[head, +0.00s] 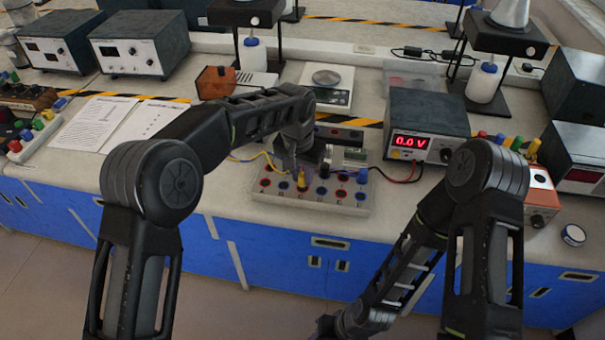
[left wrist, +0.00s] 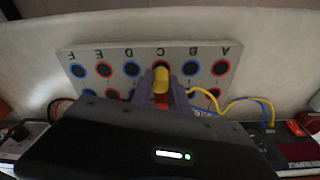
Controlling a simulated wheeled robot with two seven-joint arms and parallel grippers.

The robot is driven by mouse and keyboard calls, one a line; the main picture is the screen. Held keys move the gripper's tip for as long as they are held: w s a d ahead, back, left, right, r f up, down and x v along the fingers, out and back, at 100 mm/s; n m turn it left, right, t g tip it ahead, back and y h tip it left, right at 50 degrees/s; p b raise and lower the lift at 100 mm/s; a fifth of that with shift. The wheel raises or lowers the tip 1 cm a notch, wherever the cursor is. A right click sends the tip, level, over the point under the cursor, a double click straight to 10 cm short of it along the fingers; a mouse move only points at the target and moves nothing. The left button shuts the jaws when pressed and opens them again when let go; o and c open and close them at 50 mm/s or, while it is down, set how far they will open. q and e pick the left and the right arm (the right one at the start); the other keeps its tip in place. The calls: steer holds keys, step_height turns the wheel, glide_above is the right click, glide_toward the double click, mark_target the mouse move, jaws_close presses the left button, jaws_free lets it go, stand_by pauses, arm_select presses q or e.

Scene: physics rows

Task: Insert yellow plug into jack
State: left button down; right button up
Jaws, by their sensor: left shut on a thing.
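The jack board (head: 328,204) is a grey sloped panel with red and blue ringed jacks in two rows, on the bench's front part. It also shows in the left wrist view (left wrist: 205,50), with letters A to F upside down. My left gripper (head: 302,172) is over the board, its fingers (left wrist: 162,90) shut on the yellow plug (head: 301,184). The plug (left wrist: 161,76) points at the board in the column marked C. I cannot tell whether its tip is inside a jack. My right arm hangs low at the front; its gripper (head: 328,325) is partly cut off.
A yellow cable (left wrist: 245,101) runs beside the board. A power supply (head: 425,130) reading 0.0 V stands to the right behind it, with red and black leads. A scale (head: 327,88) and an orange box (head: 214,83) stand behind. Papers (head: 115,123) lie left.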

arm_select(q)
steer(key=shift+f+b, duration=0.45)
steer(key=shift+f, duration=0.25)
stand_by(0.4)
steer(key=c, duration=0.8)
jaws_free()
steer(key=shift+o, duration=0.2)
steer(key=shift+r, duration=0.1)
steer(key=shift+r+p, duration=2.25)
steer(key=shift+r, duration=1)
